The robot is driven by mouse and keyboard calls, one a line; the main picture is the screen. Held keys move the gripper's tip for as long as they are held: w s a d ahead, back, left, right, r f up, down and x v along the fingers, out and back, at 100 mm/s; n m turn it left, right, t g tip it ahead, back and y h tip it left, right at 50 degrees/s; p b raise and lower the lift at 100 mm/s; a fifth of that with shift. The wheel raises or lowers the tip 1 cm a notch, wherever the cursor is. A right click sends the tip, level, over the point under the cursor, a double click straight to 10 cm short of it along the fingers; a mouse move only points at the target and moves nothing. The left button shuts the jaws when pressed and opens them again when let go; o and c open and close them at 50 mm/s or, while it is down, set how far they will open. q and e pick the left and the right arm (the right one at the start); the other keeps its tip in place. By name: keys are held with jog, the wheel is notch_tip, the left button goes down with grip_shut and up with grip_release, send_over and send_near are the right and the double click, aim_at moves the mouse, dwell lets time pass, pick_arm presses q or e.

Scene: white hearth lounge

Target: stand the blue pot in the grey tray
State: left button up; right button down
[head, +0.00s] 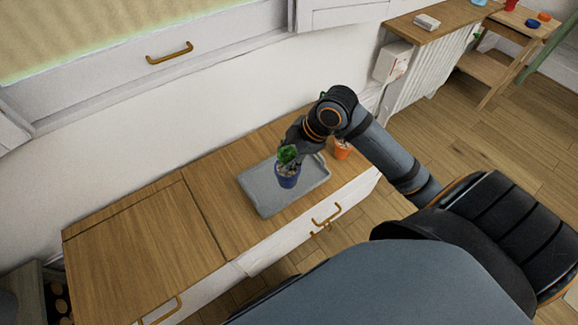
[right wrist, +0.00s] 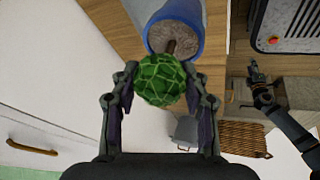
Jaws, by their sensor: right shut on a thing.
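The blue pot (head: 288,181) holds a round green plant (head: 287,154) on a brown stem. In the head view the pot appears upright over the grey tray (head: 258,200) on the wooden cabinet top; I cannot tell whether its base touches the tray. My right gripper (head: 290,152) is shut on the plant of the blue pot. In the right wrist view the green ball (right wrist: 161,80) lies between the two fingers, with the pot (right wrist: 184,14) beyond it. My left gripper (right wrist: 258,76) seems to show small in that view, its jaws unclear; it is outside the head view.
An orange pot (head: 342,151) stands by the tray's right end, partly behind my right arm. The cabinet top (head: 150,230) left of the tray is clear. A white wall (head: 190,105) rises behind it. A wicker basket (right wrist: 243,136) shows in the right wrist view.

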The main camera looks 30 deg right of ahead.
pick_arm(q)
jog(key=w+d+r+b, duration=0.1)
jog(key=w+r+b, duration=0.2)
jog(key=w, duration=0.3)
jog(key=shift+d+r+b, duration=0.15)
jog(key=shift+r+b, duration=0.15)
jog(key=shift+r, duration=0.05)
pick_arm(e)
jog(key=w+d+f, duration=0.9)
jog(key=d+f, duration=0.1)
jog(key=f, duration=0.2)
jog(key=shift+f, duration=0.4)
jog(key=shift+d, duration=0.1)
jog(key=shift+f, duration=0.15)
pick_arm(q)
jog(key=shift+w+r, duration=0.1)
pick_arm(e)
jog(key=c, duration=0.7)
grip_release()
